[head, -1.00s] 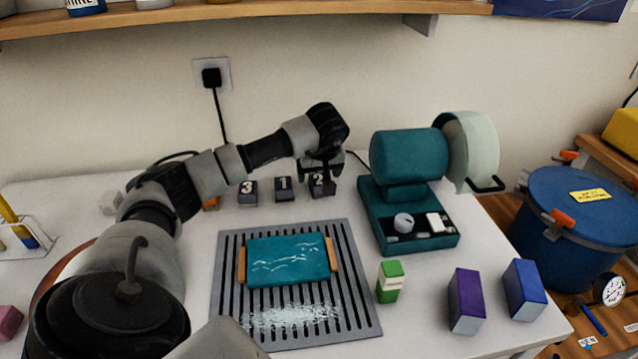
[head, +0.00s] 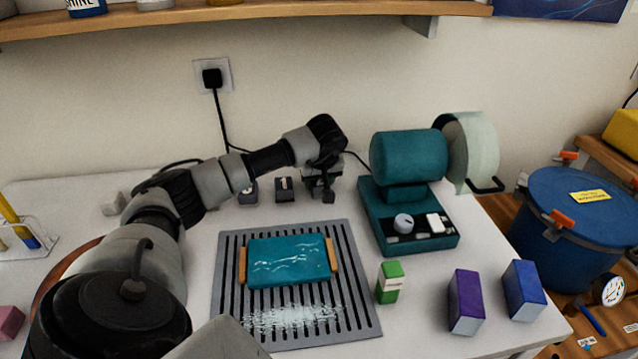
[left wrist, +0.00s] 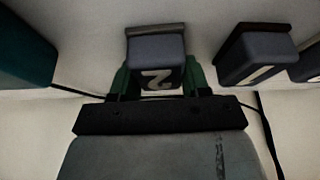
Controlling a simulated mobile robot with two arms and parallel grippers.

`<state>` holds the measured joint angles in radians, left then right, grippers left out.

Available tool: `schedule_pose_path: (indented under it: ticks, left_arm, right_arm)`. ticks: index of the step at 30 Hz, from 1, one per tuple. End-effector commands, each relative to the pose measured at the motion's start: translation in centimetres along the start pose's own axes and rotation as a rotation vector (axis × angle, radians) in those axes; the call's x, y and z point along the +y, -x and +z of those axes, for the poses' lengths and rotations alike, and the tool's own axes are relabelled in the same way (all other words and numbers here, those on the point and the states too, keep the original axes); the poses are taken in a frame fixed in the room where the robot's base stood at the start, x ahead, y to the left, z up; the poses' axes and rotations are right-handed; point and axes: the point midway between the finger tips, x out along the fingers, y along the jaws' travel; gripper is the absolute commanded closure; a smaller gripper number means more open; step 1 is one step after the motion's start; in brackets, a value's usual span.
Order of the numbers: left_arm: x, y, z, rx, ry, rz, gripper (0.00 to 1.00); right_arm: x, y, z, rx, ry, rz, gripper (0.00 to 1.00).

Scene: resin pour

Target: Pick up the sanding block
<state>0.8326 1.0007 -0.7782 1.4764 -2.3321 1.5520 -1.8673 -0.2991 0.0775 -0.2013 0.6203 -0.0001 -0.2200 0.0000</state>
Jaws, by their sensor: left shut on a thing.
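Several dark grey sanding blocks with white numbers stand in a row at the back of the table. My left gripper (head: 322,180) is at the right end of that row and shut on the block marked 2 (left wrist: 157,72). In the left wrist view this block sits between the two green fingertips, number showing. In the head view the gripper hides most of it. Block 1 (head: 284,189) stands just left of the gripper, apart from it. Block 3 (head: 248,193) is further left, partly hidden by my arm. My right gripper is not in view.
A teal machine (head: 408,160) stands close to the gripper's right. A slotted grey rack (head: 362,290) with a teal slab (head: 288,260) lies in front. Green (head: 390,282), purple (head: 466,300) and blue (head: 524,290) boxes stand at the front right. A shelf (head: 300,14) runs above.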

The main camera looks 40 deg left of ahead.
Motion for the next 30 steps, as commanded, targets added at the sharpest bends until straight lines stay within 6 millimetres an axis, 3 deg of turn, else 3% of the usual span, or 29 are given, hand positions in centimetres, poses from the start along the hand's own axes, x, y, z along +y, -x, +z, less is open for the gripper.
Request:
schedule_pose_path:
  ticks: [5, 18, 30]
  left_arm:
    - [0.0, 0.9, -0.5, 0.003, 0.002, 0.003, 0.77]
    - [0.1, 8.2, -3.5, 0.002, 0.002, 0.002, 0.77]
    - [0.0, 9.3, -3.9, 0.000, 0.001, 0.000, 0.77]
  right_arm:
    - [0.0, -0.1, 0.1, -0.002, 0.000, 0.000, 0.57]
    - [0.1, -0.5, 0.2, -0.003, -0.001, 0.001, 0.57]
    - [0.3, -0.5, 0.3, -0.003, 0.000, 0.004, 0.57]
